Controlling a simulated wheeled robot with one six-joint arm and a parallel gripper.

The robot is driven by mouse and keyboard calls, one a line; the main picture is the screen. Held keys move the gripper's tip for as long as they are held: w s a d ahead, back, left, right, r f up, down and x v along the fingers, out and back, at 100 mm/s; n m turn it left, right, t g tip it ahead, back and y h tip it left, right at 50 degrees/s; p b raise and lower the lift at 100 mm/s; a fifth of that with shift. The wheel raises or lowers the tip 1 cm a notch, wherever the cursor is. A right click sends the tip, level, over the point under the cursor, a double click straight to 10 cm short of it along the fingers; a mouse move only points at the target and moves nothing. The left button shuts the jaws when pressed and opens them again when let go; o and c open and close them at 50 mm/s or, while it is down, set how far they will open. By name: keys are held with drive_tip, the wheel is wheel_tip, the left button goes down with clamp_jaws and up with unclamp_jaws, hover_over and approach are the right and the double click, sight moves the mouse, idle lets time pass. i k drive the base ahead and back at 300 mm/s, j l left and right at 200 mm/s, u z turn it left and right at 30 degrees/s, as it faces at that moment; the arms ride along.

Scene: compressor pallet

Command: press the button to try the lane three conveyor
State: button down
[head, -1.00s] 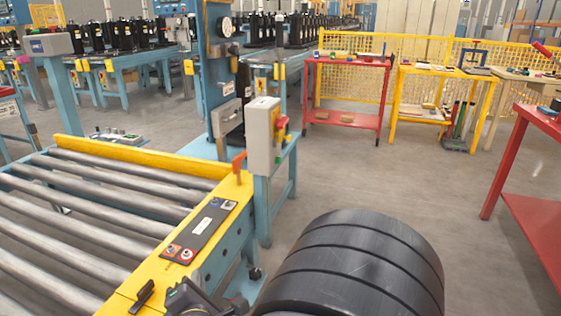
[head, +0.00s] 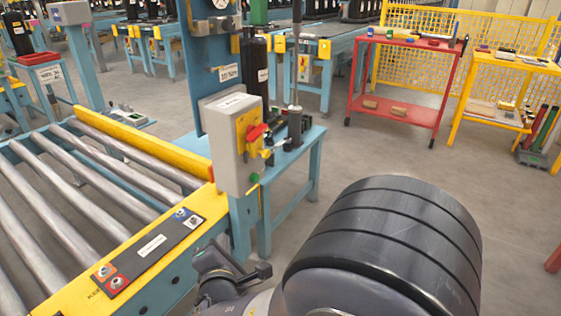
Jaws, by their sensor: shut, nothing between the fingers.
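A dark button panel (head: 152,246) lies on the yellow side rail of the roller conveyor (head: 60,290). Its near end has a red-backed pair of round buttons (head: 110,276); its far end has a blue-backed button (head: 180,214) and a pale one (head: 192,222). The white label between them is too small to read. A grey box (head: 228,150) on the blue post carries a red switch on yellow (head: 254,132) and a green button (head: 254,178). My gripper (head: 214,258), dark and partly hidden by my arm, is shut and empty, right of the panel and apart from it.
A blue stand (head: 300,140) with dark parts is behind the grey box. A red cart (head: 400,110) and yellow bench (head: 500,80) stand at the back right before a yellow mesh fence (head: 420,25). The floor between is clear. My black arm link fills the lower right.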

sight(254, 177)
drive_tip(key=i+l, duration=0.2)
drive_tip(key=l, duration=0.15)
drive_tip(key=i+l+u, duration=0.1)
drive_tip(key=l, duration=0.25)
drive_tip(key=i+l+u, duration=0.1)
drive_tip(key=i+l, duration=0.15)
drive_tip(key=l, duration=0.1)
